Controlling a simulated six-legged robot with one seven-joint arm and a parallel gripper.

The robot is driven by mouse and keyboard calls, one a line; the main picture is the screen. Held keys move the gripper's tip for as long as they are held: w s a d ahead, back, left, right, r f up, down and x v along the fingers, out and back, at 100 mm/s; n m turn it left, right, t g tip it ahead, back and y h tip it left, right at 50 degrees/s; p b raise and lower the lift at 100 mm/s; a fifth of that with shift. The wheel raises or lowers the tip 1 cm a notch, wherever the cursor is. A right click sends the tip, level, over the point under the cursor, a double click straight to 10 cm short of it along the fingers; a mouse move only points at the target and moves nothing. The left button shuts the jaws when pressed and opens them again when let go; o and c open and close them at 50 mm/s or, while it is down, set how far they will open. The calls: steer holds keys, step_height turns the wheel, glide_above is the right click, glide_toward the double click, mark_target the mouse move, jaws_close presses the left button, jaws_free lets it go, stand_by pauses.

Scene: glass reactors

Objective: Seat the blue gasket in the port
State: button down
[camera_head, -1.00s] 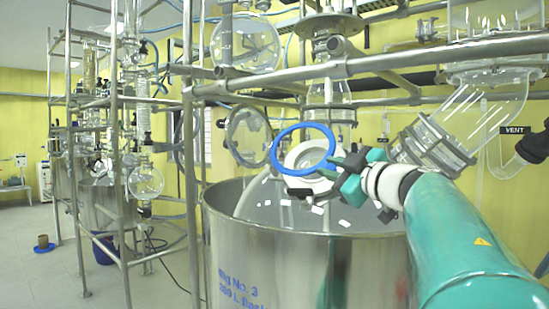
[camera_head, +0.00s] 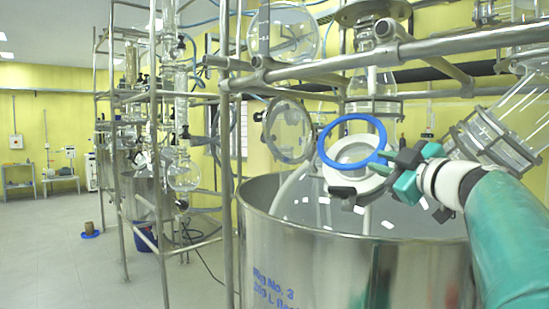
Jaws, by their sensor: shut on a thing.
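The blue gasket (camera_head: 321,144) is a thin ring held up in the air above the open rim of the steel vessel. My gripper (camera_head: 384,162) comes in from the right and is shut on the gasket's lower right edge. A white ring-shaped port (camera_head: 340,182) shows behind and just below the gasket, over the vessel's opening. The gasket overlaps it in the picture and sits a little higher. I cannot tell the distance between them. My gripper's fingers hide part of the port's right side.
The big steel vessel (camera_head: 330,270) stands in front. Horizontal steel rails (camera_head: 400,52) cross above my gripper, and an upright pole (camera_head: 226,190) stands at left. A round glass flange (camera_head: 288,131) is left of the gasket. Glass pipework (camera_head: 500,125) is at right.

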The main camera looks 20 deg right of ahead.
steer(key=shift+w+d+f, duration=0.25)
steer(key=shift+w, duration=0.05)
steer(key=shift+d+f, duration=0.15)
steer(key=shift+f, duration=0.05)
steer(key=w+d+f, duration=0.3)
steer(key=d+f, duration=0.1)
stand_by(0.9)
stand_by(0.5)
steer(key=c, duration=1.2)
jaws_free()
steer(key=shift+s, duration=0.1)
steer(key=shift+r, duration=0.1)
steer(key=shift+a+r, duration=0.1)
